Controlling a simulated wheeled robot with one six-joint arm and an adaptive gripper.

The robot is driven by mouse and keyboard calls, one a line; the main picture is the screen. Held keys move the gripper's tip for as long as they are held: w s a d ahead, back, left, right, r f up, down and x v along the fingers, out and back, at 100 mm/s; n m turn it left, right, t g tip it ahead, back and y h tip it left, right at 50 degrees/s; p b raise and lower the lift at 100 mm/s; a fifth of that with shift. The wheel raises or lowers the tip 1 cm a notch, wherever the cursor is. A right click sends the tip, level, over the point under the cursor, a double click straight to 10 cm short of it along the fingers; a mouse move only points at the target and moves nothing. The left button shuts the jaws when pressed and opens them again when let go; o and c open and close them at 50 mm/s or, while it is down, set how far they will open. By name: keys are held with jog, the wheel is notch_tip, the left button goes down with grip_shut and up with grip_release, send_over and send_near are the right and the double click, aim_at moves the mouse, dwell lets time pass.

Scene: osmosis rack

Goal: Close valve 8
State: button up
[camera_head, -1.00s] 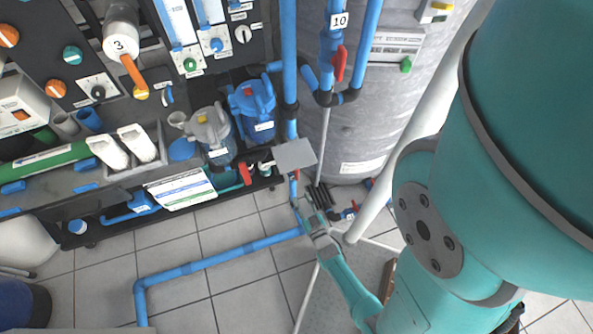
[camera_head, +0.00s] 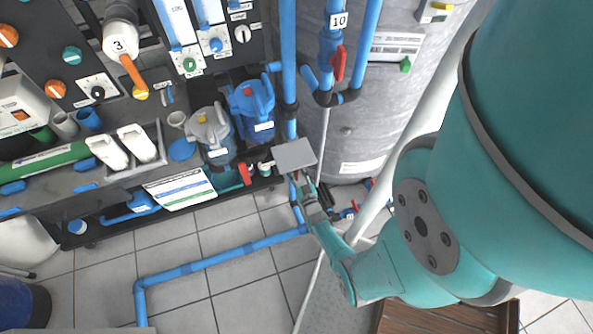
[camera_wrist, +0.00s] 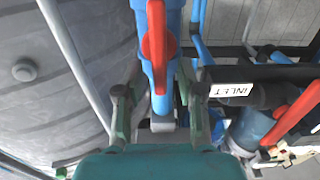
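In the wrist view a red valve handle (camera_wrist: 155,45) sits on an upright blue pipe (camera_wrist: 171,20). Its lower end lies in line with the gap between my fingers. My gripper (camera_wrist: 162,100) is open, with one finger on each side of the pipe line and nothing visibly held. I cannot tell whether a finger touches the handle. In the head view my gripper (camera_head: 300,183) is just below a grey plate (camera_head: 294,155), which hides most of this valve. No number 8 is readable, so I cannot confirm which valve this is.
A grey tank (camera_wrist: 60,70) is close on the left. In the head view a valve labelled 10 (camera_head: 338,62) is higher up. Tiled floor (camera_head: 225,285) is open below the rack.

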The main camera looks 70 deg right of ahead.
jog(key=shift+w+d, duration=0.3)
jog(key=shift+d, duration=0.05)
grip_shut()
jog(key=shift+s+m, duration=0.1)
jog(key=shift+m, duration=0.2)
jog(key=shift+s+d+f+m, duration=0.3)
jog(key=shift+f+m, duration=0.15)
jog(key=shift+m, duration=2.4)
jog(key=shift+s+d+f+m, duration=0.3)
jog(key=shift+f+m, duration=0.15)
jog(key=shift+m, duration=2.45)
jog(key=shift+s+d+f+m, duration=0.25)
jog(key=shift+f+m, duration=0.2)
jog(key=shift+m, duration=2.4)
